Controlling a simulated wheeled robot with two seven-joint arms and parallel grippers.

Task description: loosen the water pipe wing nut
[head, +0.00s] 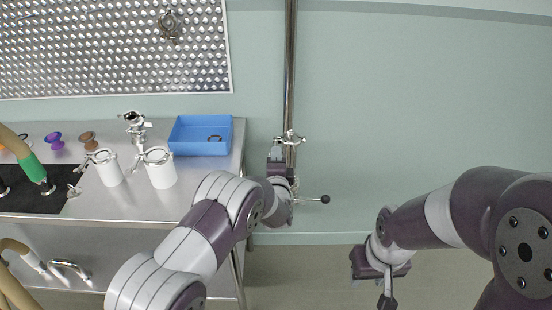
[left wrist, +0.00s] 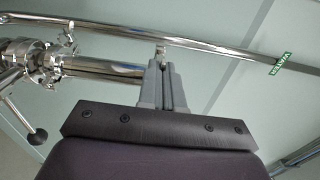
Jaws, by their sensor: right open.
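The steel water pipe (head: 290,70) runs down the wall and carries a clamp fitting (head: 289,138). In the left wrist view the pipe (left wrist: 215,48) crosses the top, with a green WATER label (left wrist: 283,62). My left gripper (head: 281,158) is at the pipe, just below the clamp fitting. In the left wrist view its fingers (left wrist: 163,68) are close together, with a small shiny metal piece, seemingly the wing nut (left wrist: 160,49), at their tips. The fingers hide part of it. My right gripper (head: 387,300) is open, low at right, away from the pipe.
A valve handle with a black ball (head: 325,199) sticks out right of the pipe, near my left wrist; its ball (left wrist: 38,137) shows at left in the wrist view. A steel table (head: 130,205) at left holds a blue tray (head: 200,150) and white canisters (head: 160,170).

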